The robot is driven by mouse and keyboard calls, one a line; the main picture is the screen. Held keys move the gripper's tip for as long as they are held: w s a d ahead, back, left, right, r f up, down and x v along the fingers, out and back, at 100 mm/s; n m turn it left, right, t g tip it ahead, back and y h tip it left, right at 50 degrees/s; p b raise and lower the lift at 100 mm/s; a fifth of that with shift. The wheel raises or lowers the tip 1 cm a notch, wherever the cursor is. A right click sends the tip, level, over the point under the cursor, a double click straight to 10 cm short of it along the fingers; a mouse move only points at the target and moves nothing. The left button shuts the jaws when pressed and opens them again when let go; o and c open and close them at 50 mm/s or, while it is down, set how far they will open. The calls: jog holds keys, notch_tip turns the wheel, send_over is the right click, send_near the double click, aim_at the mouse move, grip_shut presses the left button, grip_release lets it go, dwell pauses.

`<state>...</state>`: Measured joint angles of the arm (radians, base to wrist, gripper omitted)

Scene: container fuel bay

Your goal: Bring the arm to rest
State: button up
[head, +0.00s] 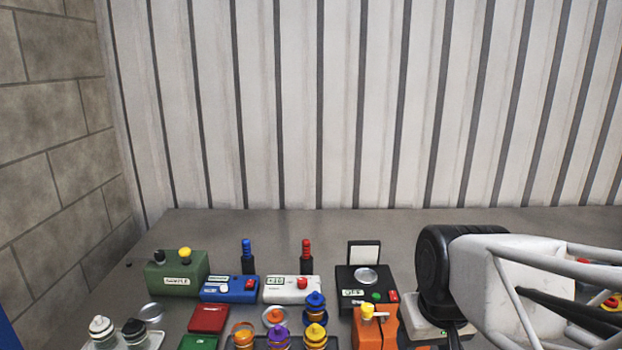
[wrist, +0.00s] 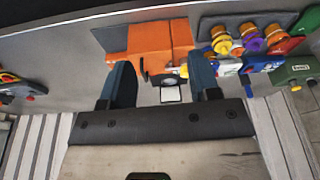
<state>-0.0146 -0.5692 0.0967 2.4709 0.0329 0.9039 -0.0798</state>
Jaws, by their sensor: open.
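My gripper (wrist: 160,66) is open in the wrist view, its two dark blue fingers wide apart. No object is held between them. An orange box (wrist: 160,38) with a yellow knob stands beyond the fingertips; whether a finger touches it I cannot tell. In the head view my white and black arm reaches in from the right, and the fingers cannot be made out there. The orange box (head: 375,328) shows just left of the arm, partly cut off by the bottom edge.
A black device (head: 352,281) with a round pan, a white box (head: 288,291), a blue box (head: 228,291) and a green box (head: 176,280) stand in a row. Several colourful capped jars (head: 315,310) stand in front. The grey table's back strip (head: 330,222) is clear before the corrugated wall.

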jog(key=shift+m, duration=0.5)
jog(key=s, duration=0.1)
jog(key=s+d, duration=0.1)
jog(key=s, duration=0.2)
jog(key=shift+s+d+f, duration=0.1)
jog(key=shift+d+f, duration=0.05)
jog(key=shift+f, duration=0.15)
